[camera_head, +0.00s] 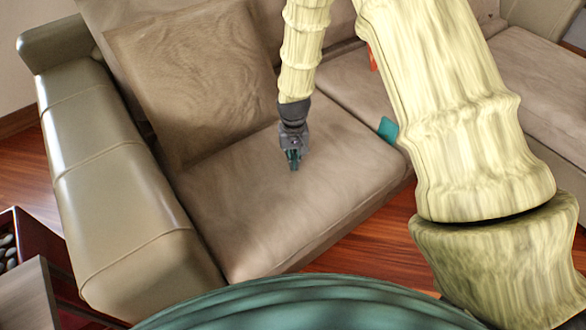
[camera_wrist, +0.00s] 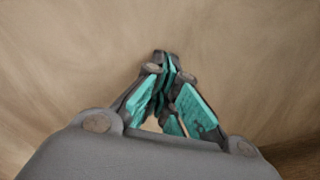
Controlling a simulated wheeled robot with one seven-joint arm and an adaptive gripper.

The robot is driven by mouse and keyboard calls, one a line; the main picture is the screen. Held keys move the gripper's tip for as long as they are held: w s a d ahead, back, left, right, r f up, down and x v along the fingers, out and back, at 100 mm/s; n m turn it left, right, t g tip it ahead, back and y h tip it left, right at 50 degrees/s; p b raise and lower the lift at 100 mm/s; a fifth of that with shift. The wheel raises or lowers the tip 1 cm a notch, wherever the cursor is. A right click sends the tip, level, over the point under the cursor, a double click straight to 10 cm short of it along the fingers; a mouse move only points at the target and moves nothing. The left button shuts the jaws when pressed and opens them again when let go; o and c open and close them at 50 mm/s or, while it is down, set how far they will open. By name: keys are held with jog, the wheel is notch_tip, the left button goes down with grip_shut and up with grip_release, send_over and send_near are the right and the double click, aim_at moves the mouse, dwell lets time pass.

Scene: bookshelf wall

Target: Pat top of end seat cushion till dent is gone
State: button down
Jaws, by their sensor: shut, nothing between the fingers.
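The end seat cushion (camera_head: 250,215) is a brown-beige pad between the sofa's left armrest and the neighbouring seat. My gripper (camera_head: 294,167) is shut and empty, pointing down at the middle of the cushion's top. In the wrist view, my gripper (camera_wrist: 165,62) has its teal-padded fingertips together, with the plain cushion fabric (camera_wrist: 70,60) filling the space around them. I cannot tell whether the tips touch the fabric. Faint creases show on the cushion top; no clear dent can be made out, and the spot under the fingers is hidden.
A large back pillow (camera_head: 190,80) leans behind the cushion. The padded armrest (camera_head: 120,180) rises at the left. A teal item (camera_head: 388,129) lies near the seam with the neighbouring seat (camera_head: 345,85). A dark side table (camera_head: 35,290) stands at lower left. Wooden floor (camera_head: 365,245) shows in front.

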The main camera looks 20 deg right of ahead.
jog(key=shift+f, duration=1.15)
jog(key=shift+r+p, duration=1.55)
jog(key=shift+r, duration=0.25)
notch_tip(320, 180, up, 3)
jog(key=p, duration=0.3)
notch_tip(320, 180, up, 12)
